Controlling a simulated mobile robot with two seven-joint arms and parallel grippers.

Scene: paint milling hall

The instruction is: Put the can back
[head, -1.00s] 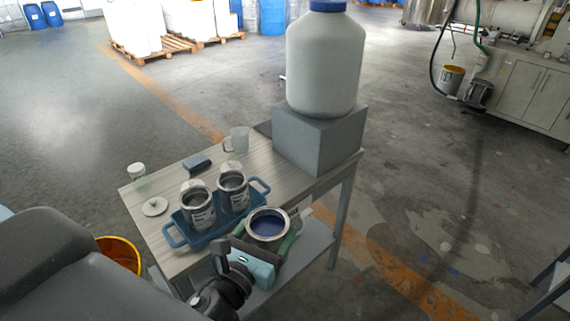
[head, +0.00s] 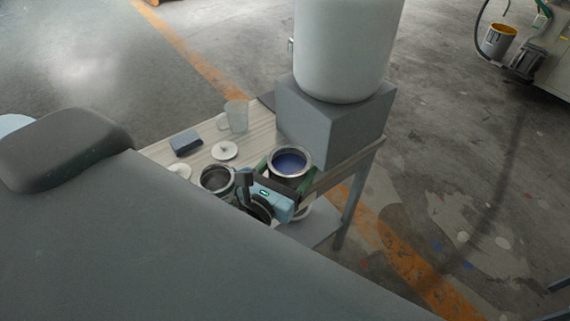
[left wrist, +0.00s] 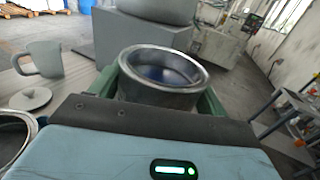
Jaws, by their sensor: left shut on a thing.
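My left gripper (head: 283,180) is shut on an open metal can (head: 291,162) with dark blue paint inside. The can is upright at the table's right front edge, near the grey block; whether it touches the tabletop is unclear. In the left wrist view the can (left wrist: 163,76) sits between the green fingers (left wrist: 160,98). A second open can (head: 217,179), with a dark inside, stands left of the gripper. The blue tray is hidden behind my own arm. My right gripper is out of view.
A large white container stands on a grey block (head: 333,128) at the table's (head: 262,126) right end.

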